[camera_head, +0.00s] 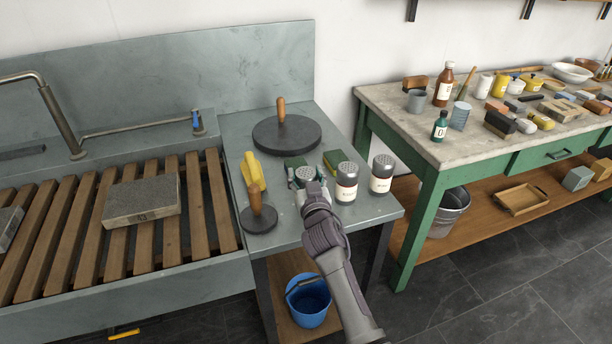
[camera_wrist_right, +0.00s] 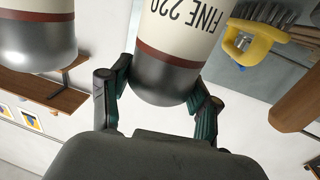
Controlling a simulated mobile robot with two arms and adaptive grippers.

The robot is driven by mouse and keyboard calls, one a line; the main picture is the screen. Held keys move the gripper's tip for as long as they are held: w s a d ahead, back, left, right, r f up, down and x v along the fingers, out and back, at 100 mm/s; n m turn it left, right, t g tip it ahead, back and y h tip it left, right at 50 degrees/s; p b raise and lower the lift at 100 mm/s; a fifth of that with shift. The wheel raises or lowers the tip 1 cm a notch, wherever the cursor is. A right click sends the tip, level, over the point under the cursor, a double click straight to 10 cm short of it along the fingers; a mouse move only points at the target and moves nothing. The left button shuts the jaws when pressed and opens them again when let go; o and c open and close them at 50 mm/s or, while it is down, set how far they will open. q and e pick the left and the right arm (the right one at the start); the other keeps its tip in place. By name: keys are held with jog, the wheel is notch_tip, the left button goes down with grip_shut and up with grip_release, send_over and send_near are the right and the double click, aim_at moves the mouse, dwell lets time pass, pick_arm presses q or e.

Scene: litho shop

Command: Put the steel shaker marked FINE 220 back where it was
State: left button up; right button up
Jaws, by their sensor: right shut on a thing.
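The steel shaker marked FINE 220 (camera_wrist_right: 178,32) has a cream label with a dark red band; its lettering reads upside down in the right wrist view. My right gripper (camera_wrist_right: 158,95) is shut on its rounded steel end, one finger on each side. My left gripper is not in view.
Two similar shakers, one (camera_head: 347,184) near and one (camera_head: 382,175) farther right, stand beside the gripper. The table's front right corner (camera_head: 385,212) is bare.

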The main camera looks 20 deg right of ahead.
jog(key=shift+r, duration=0.1)
jog(key=o, duration=1.2)
